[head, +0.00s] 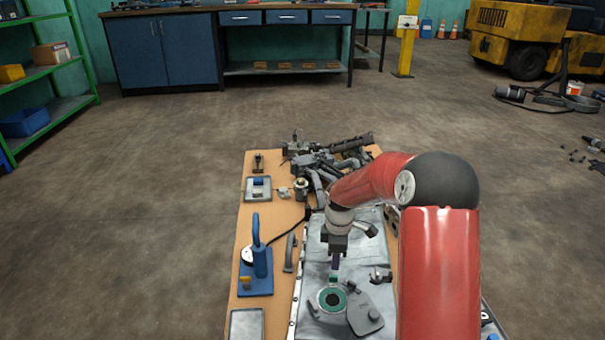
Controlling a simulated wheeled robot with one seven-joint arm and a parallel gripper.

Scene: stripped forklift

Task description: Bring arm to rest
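My red arm reaches in from the right and bends down over the workbench board (247,225) in the head view. My gripper (336,265) points down above the grey metal sheet (312,255). A narrow dark purple shape shows at its fingertips; I cannot tell whether it is a finger or a held piece. Just below is a small teal piece (334,279). A round part with a green ring (331,299) lies on the sheet beside a grey bracket (364,315). Whether the gripper touches anything is unclear.
A blue press-like tool (261,262) stands on the board's left side. Grey metal parts (318,165) are piled at the far end, near my arm. A small tray (257,189) lies at left. Open floor surrounds the board; blue cabinets (165,50) stand at the back.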

